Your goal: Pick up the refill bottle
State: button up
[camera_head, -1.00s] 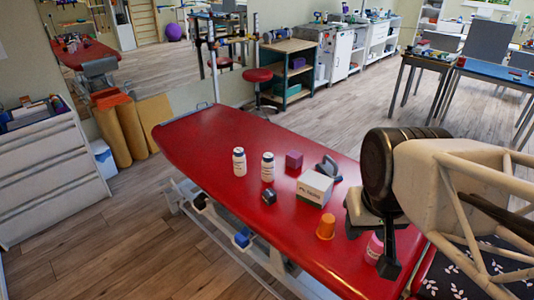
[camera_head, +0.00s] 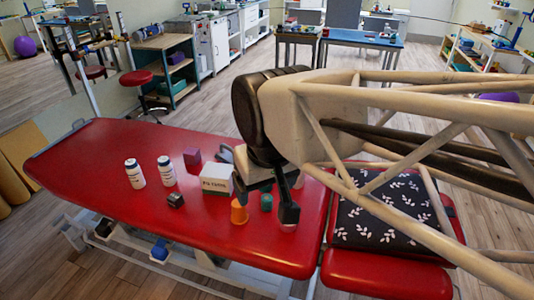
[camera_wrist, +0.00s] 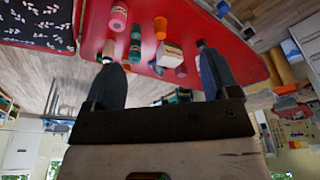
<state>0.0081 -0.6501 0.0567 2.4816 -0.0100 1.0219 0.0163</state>
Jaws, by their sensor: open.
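No label readable here says which container is the refill bottle. Two white labelled bottles, the left one (camera_head: 135,174) and the right one (camera_head: 166,171), stand upright on the red treatment table (camera_head: 90,160). A green bottle-like item (camera_head: 266,202) stands beside an orange cup (camera_head: 239,212); the green item also shows in the wrist view (camera_wrist: 136,42). A pink bottle (camera_wrist: 117,18) shows in the wrist view and is hidden in the head view. My gripper (camera_wrist: 158,58) is open and empty, above the table's right part; one dark finger (camera_head: 289,210) shows clearly in the head view.
A white box (camera_head: 217,179), a purple cube (camera_head: 192,158), a small dark block (camera_head: 176,200) and a grey object (camera_head: 225,153) stand near the bottles. A patterned black cushion (camera_head: 385,215) lies at the right end. The table's left end is clear.

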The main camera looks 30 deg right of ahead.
jog(key=w+d+r+m+t+h, duration=0.15)
jog(key=w+d+t, duration=0.25)
jog(key=w+d, duration=0.5)
jog(key=w+d+m+t+h, duration=0.1)
jog(key=w+d+t+h, duration=0.15)
jog(key=w+d, duration=0.65)
jog(key=w+d+t+y, duration=0.1)
jog(key=w+d+t, duration=0.9)
jog(key=d, duration=0.4)
notch_tip(320, 180, down, 35)
jog(key=g, duration=0.1)
jog(key=shift+w+a+n, duration=0.25)
jog(key=shift+w+n, duration=0.05)
jog(key=shift+n, duration=0.15)
jog(key=shift+f, duration=0.1)
jog(key=shift+w+d, duration=0.2)
jog(key=shift+w, duration=1.1)
jog(key=shift+w+d, duration=0.25)
jog(key=shift+w, duration=1.05)
jog(key=shift+w+d, duration=0.2)
jog(key=shift+w, duration=1.05)
